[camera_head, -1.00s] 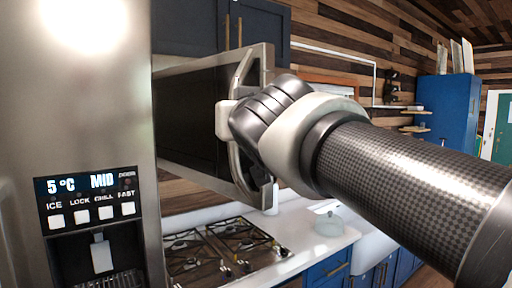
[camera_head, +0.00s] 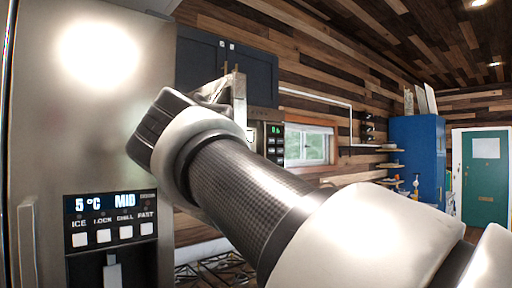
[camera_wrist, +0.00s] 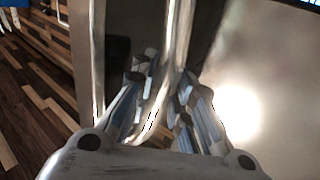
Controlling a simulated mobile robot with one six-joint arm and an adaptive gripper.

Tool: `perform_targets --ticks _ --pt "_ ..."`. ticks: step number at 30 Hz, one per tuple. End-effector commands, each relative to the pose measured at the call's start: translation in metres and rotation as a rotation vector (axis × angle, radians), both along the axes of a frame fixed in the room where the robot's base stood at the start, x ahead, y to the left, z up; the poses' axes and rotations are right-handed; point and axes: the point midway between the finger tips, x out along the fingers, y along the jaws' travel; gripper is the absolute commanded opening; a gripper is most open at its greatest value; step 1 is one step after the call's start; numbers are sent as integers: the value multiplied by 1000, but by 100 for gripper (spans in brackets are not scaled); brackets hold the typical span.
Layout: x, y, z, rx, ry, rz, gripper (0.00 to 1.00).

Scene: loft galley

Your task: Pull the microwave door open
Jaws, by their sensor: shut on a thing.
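The microwave door stands swung out from the microwave, and I see it nearly edge-on as a pale metal strip (camera_head: 239,98) in the head view. The microwave's control panel (camera_head: 273,142) with green digits shows behind it. In the wrist view the door's dark panel (camera_wrist: 124,22) and its bright vertical handle (camera_wrist: 179,35) fill the middle. My gripper (camera_wrist: 162,85) has its fingers on both sides of the handle and is shut on it. In the head view my wrist hides most of the gripper and the handle.
A steel fridge (camera_head: 85,140) with a lit display stands close on the left, near my wrist. Dark upper cabinets (camera_head: 200,65) hang above the microwave. The stove (camera_head: 215,270) is partly hidden below my arm. A blue cabinet (camera_head: 418,160) and a green door (camera_head: 480,180) are far right.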

Motion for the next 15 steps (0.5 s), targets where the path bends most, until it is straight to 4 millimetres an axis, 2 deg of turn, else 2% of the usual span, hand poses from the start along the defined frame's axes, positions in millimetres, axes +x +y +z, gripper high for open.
perform_targets --ticks 11,12,15 --pt "0 -4 -1 -4 5 -12 0" --pt "0 -4 -1 -4 5 -12 15" --pt "0 -4 -1 -3 4 -11 22"
